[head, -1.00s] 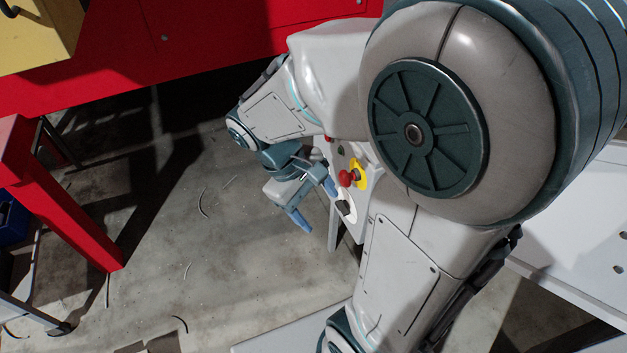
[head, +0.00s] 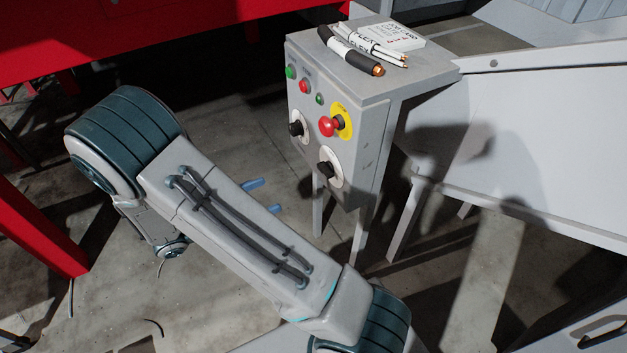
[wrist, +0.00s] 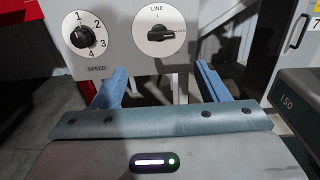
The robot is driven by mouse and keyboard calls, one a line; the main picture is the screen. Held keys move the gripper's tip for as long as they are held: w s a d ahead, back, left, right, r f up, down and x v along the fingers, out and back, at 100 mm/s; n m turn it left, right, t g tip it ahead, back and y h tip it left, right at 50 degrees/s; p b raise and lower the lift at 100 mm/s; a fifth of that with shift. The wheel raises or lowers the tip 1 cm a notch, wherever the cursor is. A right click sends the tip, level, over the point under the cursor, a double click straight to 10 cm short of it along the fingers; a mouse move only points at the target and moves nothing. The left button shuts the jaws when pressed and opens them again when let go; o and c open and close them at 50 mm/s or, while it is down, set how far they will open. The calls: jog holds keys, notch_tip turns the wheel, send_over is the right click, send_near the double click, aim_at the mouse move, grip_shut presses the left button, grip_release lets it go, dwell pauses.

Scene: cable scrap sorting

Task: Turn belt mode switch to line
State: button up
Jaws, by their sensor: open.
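The belt mode switch (wrist: 159,32) is a black knob on a round white plate marked LINE at the top, ahead and above my fingers in the wrist view. Its handle lies roughly sideways, toward a smaller label on the right that I cannot read clearly. In the head view it is the lower right knob (head: 328,168) on the grey control box (head: 362,150). My gripper (wrist: 160,70) is open and empty, its two blue fingers apart below the switch and not around it. In the head view only the blue fingertips (head: 264,196) show past my arm.
A numbered speed knob (wrist: 84,36) sits left of the switch. A red emergency button (head: 328,126) on a yellow plate sticks out above it. Cables and a card (head: 390,38) lie on the box top. A white chute (head: 540,150) stands right; red framework (head: 40,220) stands left.

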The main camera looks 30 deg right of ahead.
aim_at(322, 172)
jog(key=d+b, duration=0.1)
jog(key=d, duration=1.2)
jog(key=shift+w+d+b, duration=0.2)
jog(key=shift+d+b, duration=0.1)
jog(key=shift+b, duration=0.1)
jog(key=c, duration=1)
